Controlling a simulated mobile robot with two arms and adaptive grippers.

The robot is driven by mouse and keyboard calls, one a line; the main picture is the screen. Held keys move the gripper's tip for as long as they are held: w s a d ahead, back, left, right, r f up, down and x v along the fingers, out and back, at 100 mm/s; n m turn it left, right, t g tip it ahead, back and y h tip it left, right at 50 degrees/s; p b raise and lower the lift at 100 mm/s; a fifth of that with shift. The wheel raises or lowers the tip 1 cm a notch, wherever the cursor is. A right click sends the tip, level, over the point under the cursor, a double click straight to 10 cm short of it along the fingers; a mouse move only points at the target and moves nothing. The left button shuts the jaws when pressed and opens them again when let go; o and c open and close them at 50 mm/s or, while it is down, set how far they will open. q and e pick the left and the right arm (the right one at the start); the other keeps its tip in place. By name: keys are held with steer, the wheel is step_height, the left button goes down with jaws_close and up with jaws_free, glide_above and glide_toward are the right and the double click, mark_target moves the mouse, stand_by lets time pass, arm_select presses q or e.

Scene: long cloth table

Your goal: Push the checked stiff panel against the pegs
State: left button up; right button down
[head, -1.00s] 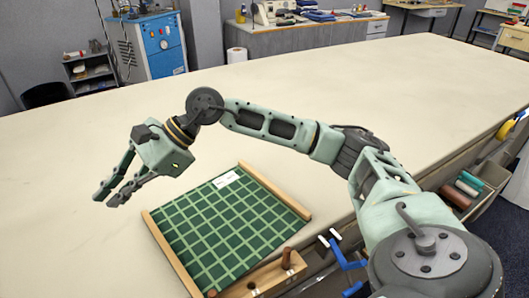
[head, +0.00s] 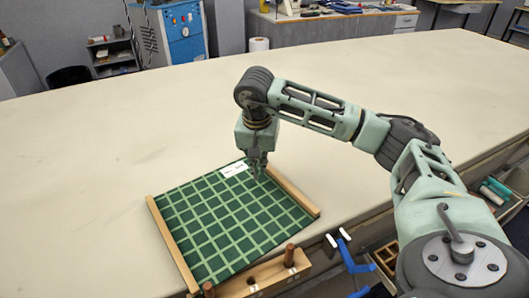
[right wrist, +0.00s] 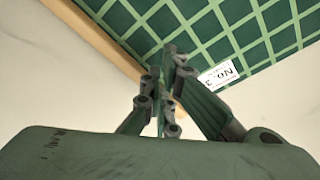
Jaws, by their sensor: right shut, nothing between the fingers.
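The green checked panel (head: 225,225) lies flat on the table between two wooden rails, with a white label (head: 233,169) at its far edge. Two brown pegs, a left one (head: 208,290) and a right one (head: 290,255), stand upright at its near side; I cannot tell whether the panel touches them. My right gripper (head: 257,176) is shut and empty, pointing down by the panel's far edge, right of the label. The right wrist view shows its fingers (right wrist: 168,55) beside the label (right wrist: 218,75); contact is unclear. My left gripper is out of view.
The left rail (head: 172,245) and right rail (head: 293,193) flank the panel. A wooden block (head: 268,277) with the pegs sits at the table's front edge, near a blue clamp (head: 347,255). The cloth table (head: 90,190) is clear to the left and beyond.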

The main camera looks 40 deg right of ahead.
steer(key=w+d, duration=0.2)
steer(key=w+d+p, duration=0.1)
steer(key=d, duration=0.1)
steer(key=shift+w+d+r, duration=0.1)
steer(key=shift+w, duration=0.25)
steer(key=shift+s+f+p, duration=0.1)
steer(key=shift+f+p, duration=0.25)
steer(key=shift+p, duration=0.05)
steer(key=shift+f+b, duration=0.35)
steer(key=shift+f, duration=0.2)
steer(key=shift+f, duration=0.1)
